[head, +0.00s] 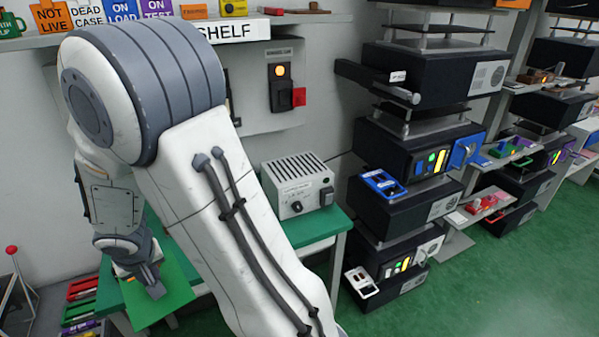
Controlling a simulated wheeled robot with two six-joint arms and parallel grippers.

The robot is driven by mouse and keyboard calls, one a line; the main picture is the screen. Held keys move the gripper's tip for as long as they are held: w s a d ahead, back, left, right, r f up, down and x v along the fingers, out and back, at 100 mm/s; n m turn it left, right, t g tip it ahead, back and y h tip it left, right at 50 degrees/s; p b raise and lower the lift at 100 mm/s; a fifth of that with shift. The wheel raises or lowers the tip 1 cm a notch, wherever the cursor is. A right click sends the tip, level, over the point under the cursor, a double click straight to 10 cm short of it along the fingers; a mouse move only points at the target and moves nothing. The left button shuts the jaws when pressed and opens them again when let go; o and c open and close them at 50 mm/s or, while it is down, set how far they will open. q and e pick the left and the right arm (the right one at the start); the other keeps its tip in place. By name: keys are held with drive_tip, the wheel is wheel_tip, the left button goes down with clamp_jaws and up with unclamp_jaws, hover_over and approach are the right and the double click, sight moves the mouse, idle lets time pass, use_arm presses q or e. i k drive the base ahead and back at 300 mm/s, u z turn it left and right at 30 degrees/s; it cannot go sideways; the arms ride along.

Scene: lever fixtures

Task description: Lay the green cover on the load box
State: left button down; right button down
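A pale grey box with a slotted top and a dark knob, apparently the load box (291,187), stands on the green table (325,222). No cover shows on its top. The green cover (172,293) is a flat, bright green sheet at the lower left, slightly tilted and reaching past the table's front edge. My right gripper (145,283) is at the sheet's upper face and appears shut on it, left of the box and apart from it. The fingertips are partly hidden. My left gripper is not in view.
My large arm hides part of the table and wall. A wall panel with a lit orange lamp (280,71) and red tag is behind the box. Stacked black units (415,150) with blue locks stand to the right. A sign shelf (300,18) runs above. Coloured trays lie lower left.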

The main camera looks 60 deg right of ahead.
sight(296, 167)
drive_tip(key=z, duration=0.2)
drive_tip(key=i, duration=0.7)
drive_tip(key=z, duration=0.9)
drive_tip(key=i, duration=0.85)
drive_tip(key=z, duration=0.6)
